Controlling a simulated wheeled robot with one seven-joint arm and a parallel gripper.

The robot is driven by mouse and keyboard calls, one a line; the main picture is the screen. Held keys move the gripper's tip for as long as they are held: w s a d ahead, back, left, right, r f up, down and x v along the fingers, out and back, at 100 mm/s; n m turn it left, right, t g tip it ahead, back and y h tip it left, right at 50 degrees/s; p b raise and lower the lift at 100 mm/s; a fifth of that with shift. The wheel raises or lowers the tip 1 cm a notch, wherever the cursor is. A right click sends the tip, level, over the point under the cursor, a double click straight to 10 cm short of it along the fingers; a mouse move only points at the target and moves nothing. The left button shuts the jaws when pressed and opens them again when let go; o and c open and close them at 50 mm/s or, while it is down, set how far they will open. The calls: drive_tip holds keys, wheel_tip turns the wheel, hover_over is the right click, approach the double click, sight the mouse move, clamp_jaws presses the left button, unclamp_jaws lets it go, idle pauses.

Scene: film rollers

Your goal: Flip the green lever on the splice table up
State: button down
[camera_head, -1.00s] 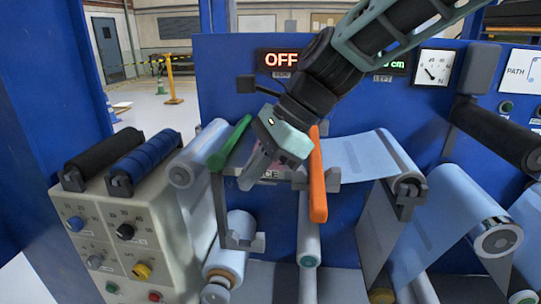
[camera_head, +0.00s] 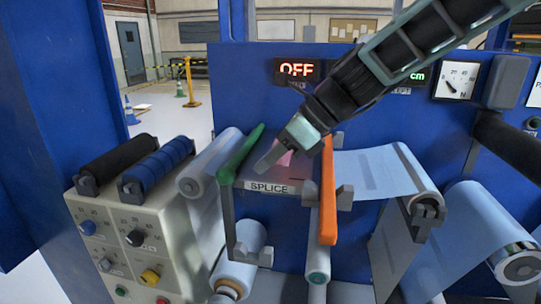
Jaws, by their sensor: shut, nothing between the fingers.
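The green lever (camera_head: 240,152) lies along the left edge of the splice table (camera_head: 288,183), low and slanting back to the upper right. The table's front edge carries a plate reading SPLICE. An orange lever (camera_head: 328,198) lies along the table's right edge. My gripper (camera_head: 263,168) is shut and empty. Its fingertips point down and left over the table top, just right of the green lever and apart from it as far as I can see. A pink patch (camera_head: 284,157) shows on the table, partly hidden behind my gripper.
A control box (camera_head: 130,225) with knobs and two rollers stands at the left. A clear roller (camera_head: 208,160) runs close beside the green lever. A blue panel with an OFF display (camera_head: 297,69) rises behind. Film (camera_head: 375,172) stretches to the right.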

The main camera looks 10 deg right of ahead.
drive_tip(key=x, duration=0.6)
drive_tip(key=shift+a+f+p, duration=0.25)
drive_tip(key=shift+f+p, duration=0.05)
drive_tip(key=shift+p, duration=0.05)
drive_tip(key=shift+r, duration=0.1)
